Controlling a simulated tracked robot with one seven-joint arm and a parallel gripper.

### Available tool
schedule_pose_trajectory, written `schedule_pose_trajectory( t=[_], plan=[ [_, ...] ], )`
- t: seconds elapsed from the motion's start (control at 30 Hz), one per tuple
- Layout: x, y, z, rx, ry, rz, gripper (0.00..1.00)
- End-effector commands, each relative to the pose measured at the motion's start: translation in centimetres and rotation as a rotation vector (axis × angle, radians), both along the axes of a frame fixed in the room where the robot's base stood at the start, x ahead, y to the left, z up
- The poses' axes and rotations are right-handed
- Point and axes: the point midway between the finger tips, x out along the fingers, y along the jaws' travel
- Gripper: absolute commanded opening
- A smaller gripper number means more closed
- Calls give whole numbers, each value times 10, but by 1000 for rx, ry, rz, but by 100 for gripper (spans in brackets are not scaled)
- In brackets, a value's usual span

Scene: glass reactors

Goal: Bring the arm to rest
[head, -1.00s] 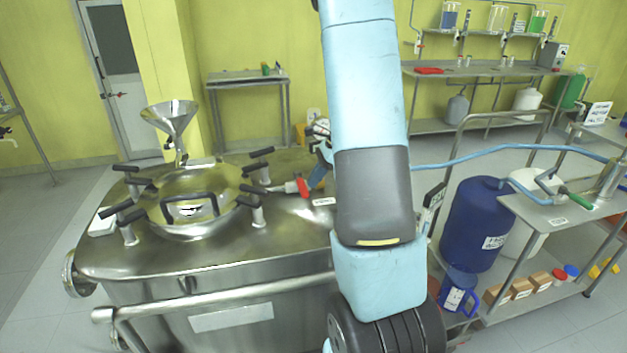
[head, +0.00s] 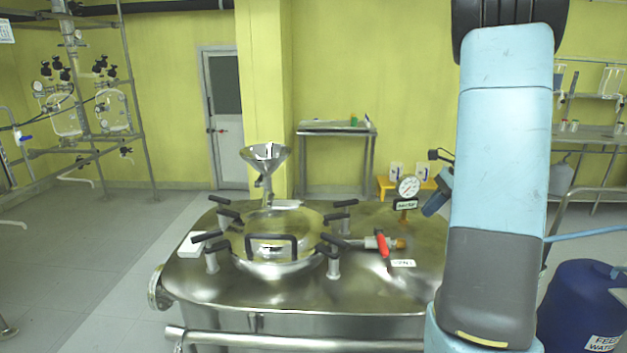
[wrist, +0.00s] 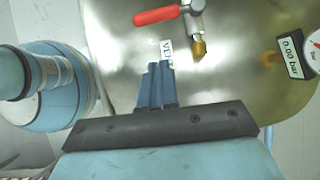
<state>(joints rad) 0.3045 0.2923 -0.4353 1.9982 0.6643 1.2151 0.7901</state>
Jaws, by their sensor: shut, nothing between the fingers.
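My arm (head: 500,170) hangs down the right side of the head view and hides part of the vessel's right end. My gripper (wrist: 158,68) shows in the wrist view with its blue fingers together and nothing between them. It is over the steel vessel lid, its tips near a small white label (wrist: 167,52) in the picture. In the head view a blue part of the gripper shows left of the arm, above the vessel's right end. The red-handled valve (head: 383,247) stands on the lid, apart from the gripper; its handle also shows in the wrist view (wrist: 158,16).
A pressure gauge (head: 408,187) stands on the steel vessel (head: 420,260), close to the gripper. A funnel (head: 265,158) and clamped round hatch are further left. A blue drum (head: 580,295) and blue hose (head: 590,232) are at right. The floor at left is clear.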

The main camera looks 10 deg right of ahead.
Motion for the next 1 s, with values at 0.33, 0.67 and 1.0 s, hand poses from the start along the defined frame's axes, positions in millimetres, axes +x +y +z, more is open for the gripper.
schedule_pose_trajectory(
  t=[0.33,0.67,1.0],
  plan=[
    [-16,43,33,-75,-96,194,0],
    [-50,100,72,-206,-238,494,0],
    [-93,150,102,-363,-381,807,0]
  ],
)
